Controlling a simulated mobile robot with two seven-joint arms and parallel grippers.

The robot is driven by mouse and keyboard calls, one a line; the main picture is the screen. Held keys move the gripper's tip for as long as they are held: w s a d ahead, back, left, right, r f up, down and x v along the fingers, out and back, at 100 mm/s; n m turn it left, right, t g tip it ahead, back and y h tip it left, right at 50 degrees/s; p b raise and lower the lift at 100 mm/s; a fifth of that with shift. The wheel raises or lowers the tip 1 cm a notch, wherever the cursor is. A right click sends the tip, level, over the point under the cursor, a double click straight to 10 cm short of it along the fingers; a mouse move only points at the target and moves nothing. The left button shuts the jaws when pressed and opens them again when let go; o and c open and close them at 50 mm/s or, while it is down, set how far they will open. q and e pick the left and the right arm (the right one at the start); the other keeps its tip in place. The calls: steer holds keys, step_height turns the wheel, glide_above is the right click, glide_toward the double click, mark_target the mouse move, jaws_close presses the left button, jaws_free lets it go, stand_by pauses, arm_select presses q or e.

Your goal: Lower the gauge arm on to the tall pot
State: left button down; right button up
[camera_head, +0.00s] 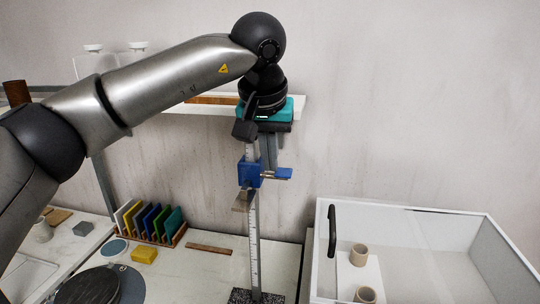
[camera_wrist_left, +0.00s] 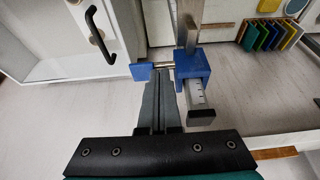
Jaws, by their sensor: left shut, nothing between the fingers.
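The height gauge is an upright ruled column (camera_head: 254,235) on a dark speckled base (camera_head: 257,297). A blue slider (camera_head: 249,174) sits high on it, with a small blue tab (camera_head: 284,174) to its right; a short flat metal arm (camera_head: 243,200) juts out below. My left gripper (camera_head: 270,165) points down, shut and empty, with its tips close to the slider and tab. In the left wrist view the shut fingertips (camera_wrist_left: 160,73) lie between the blue tab (camera_wrist_left: 141,71) and blue slider (camera_wrist_left: 192,65); contact is unclear. I cannot identify the tall pot. My right gripper is out of view.
A white-framed clear-walled box (camera_head: 430,212) at right holds a small beige pot (camera_head: 359,255) and another nearer one (camera_head: 365,295). Coloured tiles (camera_head: 150,221) stand in a rack at left, near a yellow block (camera_head: 144,254). A wall shelf (camera_head: 190,108) runs behind my arm.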

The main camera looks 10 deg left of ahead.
arm_select(q)
step_height(320, 180, down, 27)
steer(key=b, duration=1.6)
steer(key=shift+r, duration=0.1)
